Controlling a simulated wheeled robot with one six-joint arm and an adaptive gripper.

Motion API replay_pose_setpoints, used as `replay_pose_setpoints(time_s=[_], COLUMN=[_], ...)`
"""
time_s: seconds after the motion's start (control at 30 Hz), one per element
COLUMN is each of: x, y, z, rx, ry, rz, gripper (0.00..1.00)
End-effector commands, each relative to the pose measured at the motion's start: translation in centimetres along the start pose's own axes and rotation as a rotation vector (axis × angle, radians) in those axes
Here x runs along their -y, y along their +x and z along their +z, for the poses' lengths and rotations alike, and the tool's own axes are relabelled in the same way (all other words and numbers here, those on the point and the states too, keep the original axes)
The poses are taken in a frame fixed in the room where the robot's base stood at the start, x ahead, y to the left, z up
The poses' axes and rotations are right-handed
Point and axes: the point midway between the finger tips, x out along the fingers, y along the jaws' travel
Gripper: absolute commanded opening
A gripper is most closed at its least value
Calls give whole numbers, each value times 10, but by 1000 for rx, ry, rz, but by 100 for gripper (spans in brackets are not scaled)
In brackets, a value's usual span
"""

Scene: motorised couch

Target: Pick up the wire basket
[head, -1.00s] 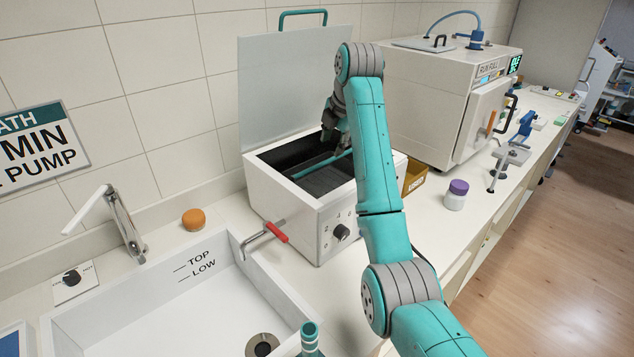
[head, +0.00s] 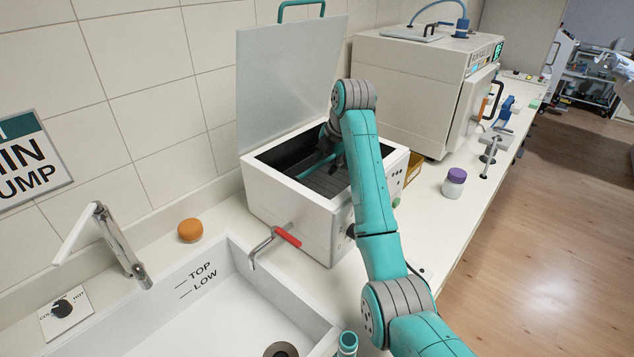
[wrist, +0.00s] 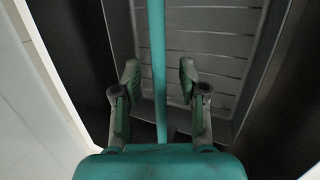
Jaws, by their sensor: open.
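The basket (head: 328,185) sits inside the open white bath box (head: 288,205). In the head view it looks dark grey, and a teal handle bar (head: 313,167) crosses above it. In the wrist view the basket (wrist: 208,50) shows a grey slatted floor and raised sides, with the teal bar (wrist: 157,45) running lengthwise above it. My gripper (wrist: 159,78) is open, with one finger on each side of the bar. A gap shows between each finger and the bar. In the head view my arm partly hides the gripper and the basket's right side.
The bath's raised lid (head: 288,85) stands behind the opening. A red-handled tap (head: 285,237) is at its front, beside the sink (head: 210,285). A purple-capped jar (head: 454,184) and a large white oven (head: 410,90) stand to the right.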

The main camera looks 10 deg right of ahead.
Motion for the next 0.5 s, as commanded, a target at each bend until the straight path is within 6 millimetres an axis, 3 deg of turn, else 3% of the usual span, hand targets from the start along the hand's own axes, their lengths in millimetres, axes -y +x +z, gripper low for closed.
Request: replay_pose_setpoints(time_s=[0.17, 0.33, 0.5], x=[0, 0, 0], y=[0, 0, 0], z=[0, 0, 0], rx=[0, 0, 0], ry=[-1, -1, -1], rz=[0, 0, 0], gripper=[40, 0, 0])
